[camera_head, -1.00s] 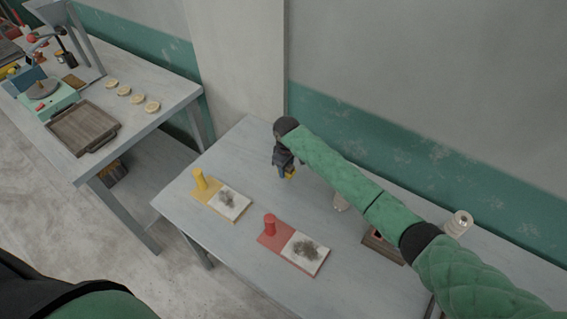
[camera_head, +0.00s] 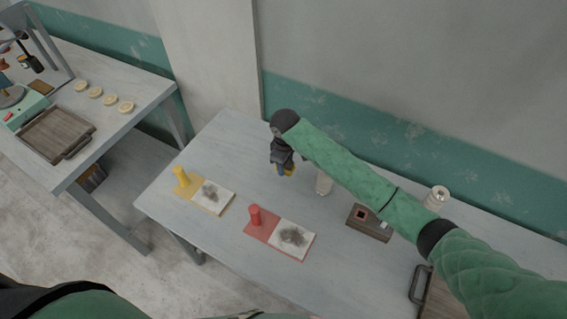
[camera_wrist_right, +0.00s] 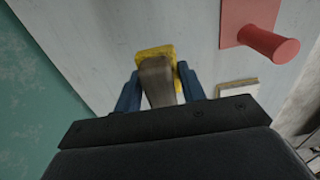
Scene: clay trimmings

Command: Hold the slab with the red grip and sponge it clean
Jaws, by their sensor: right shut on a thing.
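The slab with the red grip (camera_head: 255,216) lies on the near part of the table, with dark smudges on its white face (camera_head: 293,237). The red grip also shows in the right wrist view (camera_wrist_right: 268,42). My right gripper (camera_head: 284,170) is shut on a sponge (camera_wrist_right: 155,54), yellow with a grey-brown part, and holds it behind the slabs in the head view. A second slab with a yellow grip (camera_head: 182,178) lies to the left, its white face (camera_head: 213,195) smudged too. My left gripper is not in view.
A dark tray with a handle (camera_head: 432,300) is at the right front. Another table (camera_head: 122,130) holds a wooden tray and several pale discs.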

